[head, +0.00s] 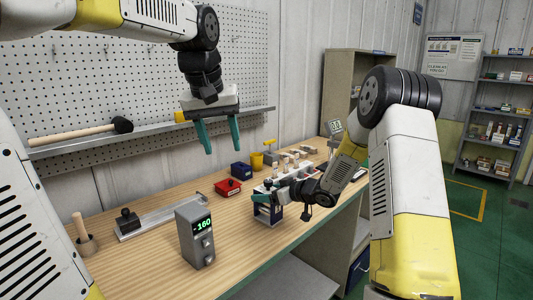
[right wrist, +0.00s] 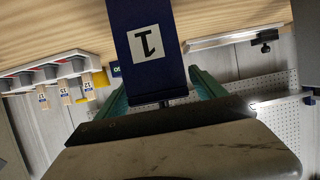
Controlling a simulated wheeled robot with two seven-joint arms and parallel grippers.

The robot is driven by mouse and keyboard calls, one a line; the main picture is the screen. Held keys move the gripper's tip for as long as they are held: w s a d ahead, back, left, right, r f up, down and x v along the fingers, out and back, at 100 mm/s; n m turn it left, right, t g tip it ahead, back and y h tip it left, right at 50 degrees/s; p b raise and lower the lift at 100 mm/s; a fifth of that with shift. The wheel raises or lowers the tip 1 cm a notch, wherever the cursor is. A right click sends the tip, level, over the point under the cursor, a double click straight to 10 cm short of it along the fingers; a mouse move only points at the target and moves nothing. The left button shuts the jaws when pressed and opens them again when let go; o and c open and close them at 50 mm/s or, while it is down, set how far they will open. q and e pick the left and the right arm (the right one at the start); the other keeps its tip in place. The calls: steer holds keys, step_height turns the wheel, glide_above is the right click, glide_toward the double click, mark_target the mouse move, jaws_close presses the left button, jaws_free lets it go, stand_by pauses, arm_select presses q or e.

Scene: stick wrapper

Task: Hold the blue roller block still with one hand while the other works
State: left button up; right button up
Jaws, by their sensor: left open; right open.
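A dark blue block with a white label marked 1, apparently the blue roller block (head: 267,214), stands upright near the front edge of the bench. It fills the top middle of the right wrist view (right wrist: 150,20). My right gripper (head: 268,198) is at its upper part, and in the right wrist view its green fingers lie on either side of the block. The jaws are open; whether a finger touches the block I cannot tell. My left gripper (head: 222,149) is open and empty, pointing down in the air above the bench, away from the block.
On the wooden bench (head: 150,262) stand a grey meter reading 160 (head: 196,238), a metal rail with a black knob (head: 160,217), a red box (head: 228,188), a small blue box (head: 241,170) and a yellow cup (head: 257,161). A mallet (head: 85,132) lies on the pegboard shelf.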

steer(key=r+v, duration=0.1)
steer(key=v, duration=0.7)
steer(key=w+a+r+v, duration=0.1)
steer(key=r+v, duration=0.1)
steer(key=v, duration=0.7)
steer(key=shift+r, duration=0.3)
steer(key=shift+a, duration=0.1)
